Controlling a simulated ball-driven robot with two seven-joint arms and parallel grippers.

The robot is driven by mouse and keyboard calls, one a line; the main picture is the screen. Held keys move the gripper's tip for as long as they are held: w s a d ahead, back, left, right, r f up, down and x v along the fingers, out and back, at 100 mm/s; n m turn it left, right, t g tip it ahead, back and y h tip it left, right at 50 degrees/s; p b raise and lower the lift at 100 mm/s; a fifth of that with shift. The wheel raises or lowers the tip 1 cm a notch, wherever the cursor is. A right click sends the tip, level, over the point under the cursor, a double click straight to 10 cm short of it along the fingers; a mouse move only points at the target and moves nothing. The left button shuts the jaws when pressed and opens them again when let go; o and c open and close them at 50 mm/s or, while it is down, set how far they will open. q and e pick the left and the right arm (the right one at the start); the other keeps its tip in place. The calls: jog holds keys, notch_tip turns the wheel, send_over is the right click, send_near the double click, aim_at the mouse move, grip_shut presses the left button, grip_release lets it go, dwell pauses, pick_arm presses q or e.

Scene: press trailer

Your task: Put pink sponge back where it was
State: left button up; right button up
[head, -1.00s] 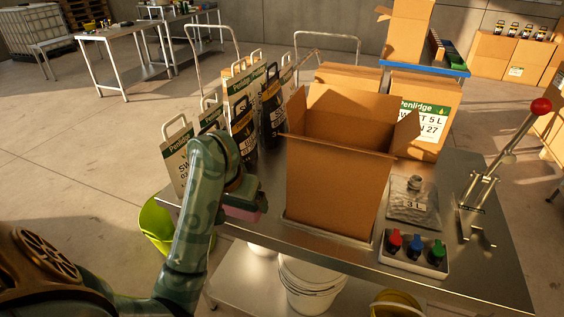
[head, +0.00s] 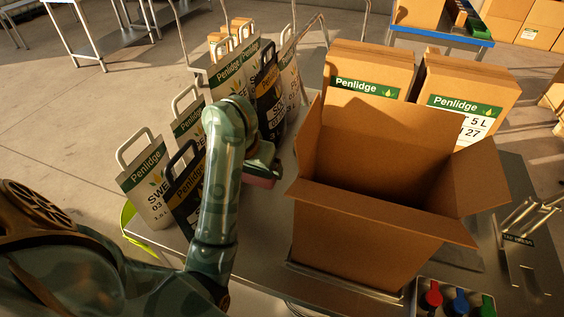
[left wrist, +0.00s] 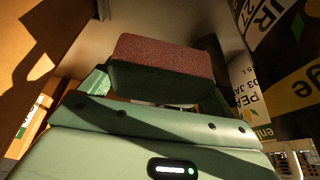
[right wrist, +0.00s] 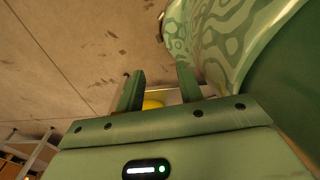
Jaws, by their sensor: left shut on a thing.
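The pink sponge (head: 260,182) is held by my left gripper (head: 264,168), between the paper bags and the open cardboard box in the head view. In the left wrist view the sponge (left wrist: 165,52) shows a pinkish top and a dark green side, with the left gripper's fingers (left wrist: 160,88) on either side of it. The sponge is above the metal bench; the gap beneath it is hard to judge. My right gripper (right wrist: 160,88) is open and empty in the right wrist view, over the floor. It is not visible in the head view.
The open cardboard box (head: 350,240) stands right of my left gripper. Several paper bags, including a white one (head: 150,190), stand to its left. Closed cartons (head: 470,90) stand behind. A tray with coloured caps (head: 455,308) and a metal lever (head: 530,215) are at right.

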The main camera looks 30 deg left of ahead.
pick_arm(q)
jog(key=w+f+b, duration=0.4)
jog(key=w, duration=0.3)
jog(key=b, duration=0.2)
send_near(285, 173)
jog(key=shift+w+a+f, duration=0.25)
jog(key=shift+w+f, duration=0.1)
jog(key=shift+f, duration=0.2)
jog(key=shift+w+f+b, duration=0.35)
jog(key=shift+w, duration=0.1)
jog(key=x, duration=0.1)
jog(key=b+x, duration=0.1)
jog(key=x, duration=0.2)
jog(key=shift+s+d+f, duration=0.1)
jog(key=shift+s+d, duration=0.05)
jog(key=shift+s, duration=0.25)
pick_arm(e)
jog(key=s+f, duration=0.3)
jog(key=f, duration=0.5)
jog(key=shift+s+d+f+g, duration=0.15)
jog(key=shift+f+g, duration=0.1)
jog(key=shift+g, duration=0.15)
pick_arm(q)
jog(key=shift+d, duration=0.1)
pick_arm(e)
jog(key=shift+d, duration=0.1)
